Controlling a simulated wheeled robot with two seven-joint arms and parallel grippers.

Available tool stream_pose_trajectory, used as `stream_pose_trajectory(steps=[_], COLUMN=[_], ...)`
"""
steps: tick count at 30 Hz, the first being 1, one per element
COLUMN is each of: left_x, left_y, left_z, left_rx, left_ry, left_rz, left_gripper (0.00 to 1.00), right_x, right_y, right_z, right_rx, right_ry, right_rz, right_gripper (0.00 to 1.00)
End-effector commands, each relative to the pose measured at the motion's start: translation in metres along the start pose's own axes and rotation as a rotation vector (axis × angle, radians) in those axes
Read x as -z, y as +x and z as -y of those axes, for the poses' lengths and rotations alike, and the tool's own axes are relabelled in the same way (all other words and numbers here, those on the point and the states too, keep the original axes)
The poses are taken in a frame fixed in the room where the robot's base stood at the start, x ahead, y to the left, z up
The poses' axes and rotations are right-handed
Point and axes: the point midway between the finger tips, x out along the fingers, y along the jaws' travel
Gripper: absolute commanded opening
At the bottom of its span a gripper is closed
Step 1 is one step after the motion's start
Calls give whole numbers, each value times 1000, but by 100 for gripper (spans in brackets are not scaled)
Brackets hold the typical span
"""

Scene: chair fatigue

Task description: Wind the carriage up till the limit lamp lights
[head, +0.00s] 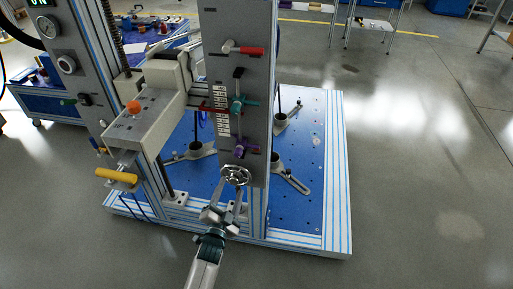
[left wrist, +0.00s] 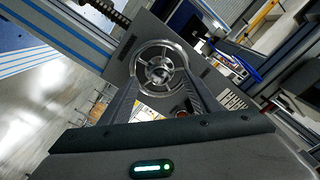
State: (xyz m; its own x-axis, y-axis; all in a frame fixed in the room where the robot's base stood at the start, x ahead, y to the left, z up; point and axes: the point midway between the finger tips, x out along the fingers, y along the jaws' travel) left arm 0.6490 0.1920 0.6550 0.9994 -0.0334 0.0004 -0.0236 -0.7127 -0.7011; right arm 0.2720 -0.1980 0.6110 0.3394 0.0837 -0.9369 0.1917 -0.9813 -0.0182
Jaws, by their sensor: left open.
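A small metal handwheel (head: 236,175) sits low on the front of the grey upright panel (head: 232,40). My left gripper (head: 230,188) is open at the wheel, its fingers pointing up to it. In the left wrist view the spoked handwheel (left wrist: 159,71) shows between and just beyond the two spread fingers (left wrist: 162,88); I cannot tell whether they touch its rim. A pale box-shaped block (head: 150,122), perhaps the carriage, stands left of the panel. It bears an orange dome (head: 134,106); I cannot tell whether this is the limit lamp or whether it is lit. My right gripper is out of view.
The panel carries a red-handled lever (head: 246,50), a teal knob (head: 240,104) and a purple knob (head: 240,147). A yellow handle (head: 117,177) sticks out at the left. The blue base plate (head: 307,170) has slotted feet. Open floor lies to the right.

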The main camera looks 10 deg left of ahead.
Motion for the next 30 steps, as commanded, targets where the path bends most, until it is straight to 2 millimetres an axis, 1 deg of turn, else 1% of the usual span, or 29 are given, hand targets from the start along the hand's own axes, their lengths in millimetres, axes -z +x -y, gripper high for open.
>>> stream_pose_trajectory(steps=[5,8,11,18,21,24,30], left_x=[0,1,1,1,0,0,0], left_y=[0,0,0,0,0,0,0], left_z=[0,0,1,0,-1,-1,-1], left_rx=[-1,-1,-1,-2,-2,-1,-1], left_ry=[-8,-60,-181,-583,-691,-736,-737], left_rz=[0,-1,0,1,0,0,0], left_gripper=[56,56,56,56,56,56,56], right_x=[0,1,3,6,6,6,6], right_y=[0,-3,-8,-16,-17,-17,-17], right_z=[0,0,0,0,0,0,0], right_rx=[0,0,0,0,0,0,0], right_ry=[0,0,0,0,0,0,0], right_rz=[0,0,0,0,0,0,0], right_gripper=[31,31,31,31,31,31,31])
